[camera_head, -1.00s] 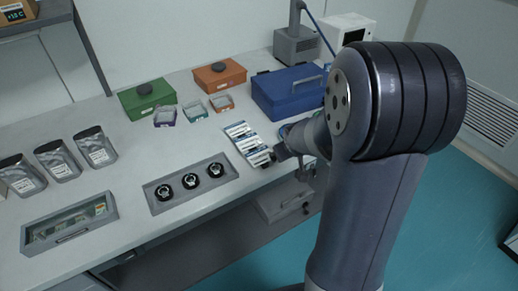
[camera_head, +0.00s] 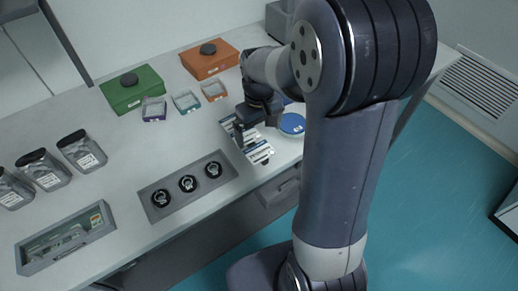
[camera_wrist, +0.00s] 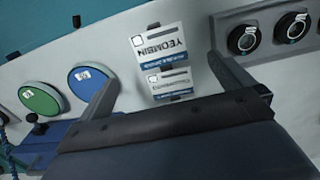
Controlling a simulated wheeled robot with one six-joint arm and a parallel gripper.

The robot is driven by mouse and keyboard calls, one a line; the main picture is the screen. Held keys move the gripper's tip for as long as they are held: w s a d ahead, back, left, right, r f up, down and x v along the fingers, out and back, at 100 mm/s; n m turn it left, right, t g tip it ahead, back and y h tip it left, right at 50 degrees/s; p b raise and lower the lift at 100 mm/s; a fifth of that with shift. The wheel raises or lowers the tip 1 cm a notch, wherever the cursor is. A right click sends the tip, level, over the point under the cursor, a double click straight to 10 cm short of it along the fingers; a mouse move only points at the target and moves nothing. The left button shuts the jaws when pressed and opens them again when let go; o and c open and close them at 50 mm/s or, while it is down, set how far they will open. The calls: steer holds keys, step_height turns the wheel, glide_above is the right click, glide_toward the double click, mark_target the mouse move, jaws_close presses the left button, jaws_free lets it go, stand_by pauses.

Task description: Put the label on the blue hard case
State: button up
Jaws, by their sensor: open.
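Several white labels with blue bands and dark print lie in a row on the table; the front one (camera_head: 260,153) shows in the head view. In the wrist view, a label reading "YEOMBIN" (camera_wrist: 163,45) and a second label (camera_wrist: 168,80) lie between my fingers. My gripper (camera_head: 241,132) is open and empty above the label row; its two spread fingers also show in the wrist view (camera_wrist: 162,70). The blue hard case is almost wholly hidden behind my arm in the head view. A blue surface that looks like the case (camera_wrist: 40,150) shows at the wrist view's lower left.
A blue disc (camera_head: 292,124) lies right of the labels, with a green disc (camera_wrist: 38,100) beside it. A grey tray (camera_head: 158,214) with black round items stands left of the labels. Green (camera_head: 132,90) and orange (camera_head: 209,60) cases and small open boxes stand behind.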

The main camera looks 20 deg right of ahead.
mark_target(260, 152)
steer(key=shift+f+p, duration=0.45)
steer(key=shift+f, duration=3.05)
steer(key=shift+f, duration=0.25)
steer(key=c, duration=1.1)
